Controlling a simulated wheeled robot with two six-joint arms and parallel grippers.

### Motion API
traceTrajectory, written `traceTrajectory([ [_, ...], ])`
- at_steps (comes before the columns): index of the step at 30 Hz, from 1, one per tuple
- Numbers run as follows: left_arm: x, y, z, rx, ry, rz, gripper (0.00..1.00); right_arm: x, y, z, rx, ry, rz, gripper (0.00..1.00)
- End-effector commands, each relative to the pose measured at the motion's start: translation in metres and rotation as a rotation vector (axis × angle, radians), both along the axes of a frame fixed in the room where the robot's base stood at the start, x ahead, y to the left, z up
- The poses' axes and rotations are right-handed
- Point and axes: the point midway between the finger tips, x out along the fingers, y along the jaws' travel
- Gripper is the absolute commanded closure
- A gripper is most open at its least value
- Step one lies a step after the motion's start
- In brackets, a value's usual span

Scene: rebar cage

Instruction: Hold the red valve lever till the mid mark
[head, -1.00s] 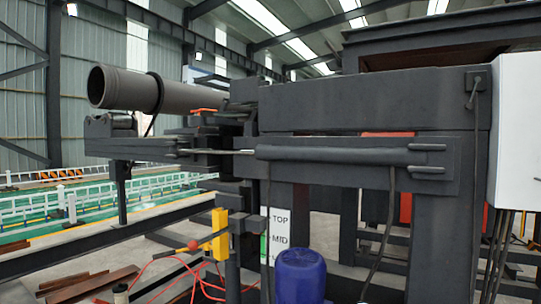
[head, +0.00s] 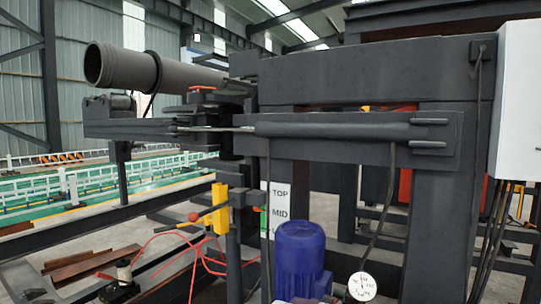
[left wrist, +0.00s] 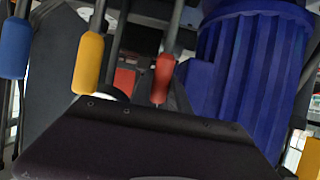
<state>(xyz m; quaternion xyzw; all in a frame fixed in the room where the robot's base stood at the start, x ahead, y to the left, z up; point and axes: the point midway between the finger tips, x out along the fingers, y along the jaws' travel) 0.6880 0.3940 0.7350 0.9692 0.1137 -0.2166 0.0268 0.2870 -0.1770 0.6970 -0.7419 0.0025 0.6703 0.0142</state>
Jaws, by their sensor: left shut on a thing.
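A red-handled lever (left wrist: 164,75) hangs in the middle of the left wrist view. Its lower end meets the dark front of my left gripper (left wrist: 165,103), which is shut on it; the fingertips are mostly hidden behind the dark housing. A yellow-handled lever (left wrist: 89,62) and a blue-handled lever (left wrist: 15,47) hang to its left. In the head view, a red-knobbed lever (head: 193,216) stands left of a white plate (head: 280,203) marked TOP and MID; a lower mark is partly hidden. I cannot tell whether it is the same lever. Neither gripper shows in the head view.
A ribbed blue motor (head: 301,255) stands right of the plate and also fills the right of the left wrist view (left wrist: 250,65). A round white gauge (head: 362,287) is at the bottom. A yellow block (head: 219,208) and loose red hoses (head: 205,258) are near the knobbed lever.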

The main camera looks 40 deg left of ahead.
Motion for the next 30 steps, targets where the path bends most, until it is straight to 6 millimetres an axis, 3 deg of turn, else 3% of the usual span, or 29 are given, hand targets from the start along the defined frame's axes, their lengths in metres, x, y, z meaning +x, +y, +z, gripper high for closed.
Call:
traceTrajectory([
  [1, -0.002, 0.0, -0.01, 0.012, -0.05, 0.001, 1.0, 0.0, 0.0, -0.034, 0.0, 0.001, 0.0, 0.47],
  [5, -0.014, -0.003, -0.005, 0.035, -0.141, 0.001, 1.0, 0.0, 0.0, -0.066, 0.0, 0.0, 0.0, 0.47],
  [6, -0.013, -0.003, 0.009, 0.033, -0.134, 0.0, 0.67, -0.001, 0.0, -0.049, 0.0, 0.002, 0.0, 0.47],
  [7, -0.012, -0.003, 0.01, 0.032, -0.132, 0.0, 0.6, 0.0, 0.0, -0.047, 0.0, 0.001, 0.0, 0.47],
  [17, -0.016, -0.003, 0.007, 0.03, -0.123, 0.0, 0.6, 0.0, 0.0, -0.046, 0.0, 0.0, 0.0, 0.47],
  [30, -0.088, -0.02, 0.03, 0.03, -0.12, 0.0, 0.6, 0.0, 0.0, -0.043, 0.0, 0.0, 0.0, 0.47],
])
